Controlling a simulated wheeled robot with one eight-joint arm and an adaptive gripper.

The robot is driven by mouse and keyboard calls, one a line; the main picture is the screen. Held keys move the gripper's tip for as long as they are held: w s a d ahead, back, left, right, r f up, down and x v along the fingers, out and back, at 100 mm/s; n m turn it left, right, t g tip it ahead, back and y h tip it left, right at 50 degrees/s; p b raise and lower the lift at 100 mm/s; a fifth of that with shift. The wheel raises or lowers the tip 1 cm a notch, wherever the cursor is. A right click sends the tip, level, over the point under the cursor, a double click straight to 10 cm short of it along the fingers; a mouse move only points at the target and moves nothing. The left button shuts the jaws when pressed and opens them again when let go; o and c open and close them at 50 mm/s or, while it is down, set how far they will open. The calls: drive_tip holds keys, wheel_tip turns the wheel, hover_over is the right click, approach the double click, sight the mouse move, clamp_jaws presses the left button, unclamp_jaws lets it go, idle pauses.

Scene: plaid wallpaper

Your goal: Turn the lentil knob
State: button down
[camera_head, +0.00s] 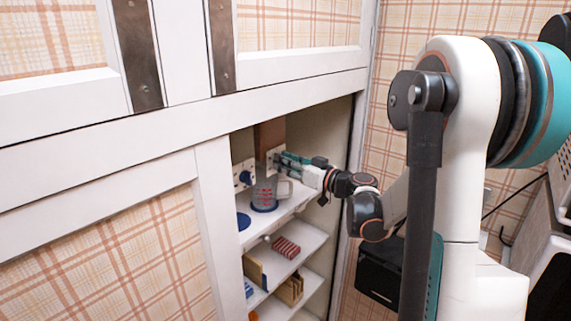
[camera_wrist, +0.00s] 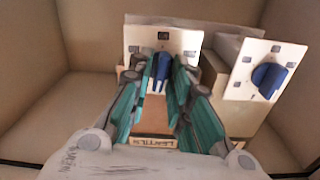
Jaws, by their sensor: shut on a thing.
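The lentil knob (camera_wrist: 162,66) is blue and sits on a white panel (camera_wrist: 190,42) with small dark markings. A tag reading "LENTILS" (camera_wrist: 152,142) shows below it in the wrist view. My gripper (camera_wrist: 163,74) has its teal fingers closed on either side of this knob, touching it. The fingers partly cover the knob. In the head view my gripper (camera_head: 282,158) reaches into the cabinet from the right and hides the knob there. A second blue knob (camera_wrist: 268,78) on its own white panel (camera_wrist: 240,72) is to the right in the wrist view.
Lower shelves hold a red striped item (camera_head: 287,247) and tan boxes (camera_head: 290,290). The cabinet side wall (camera_head: 340,135) is close to my arm.

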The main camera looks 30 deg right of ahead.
drive_tip(key=m, duration=1)
drive_tip(key=shift+d+f+b, duration=0.15)
drive_tip(key=shift+b, duration=0.25)
drive_tip(key=shift+m, duration=0.4)
drive_tip(key=c, duration=1.7)
unclamp_jaws()
drive_tip(key=v, duration=1.2)
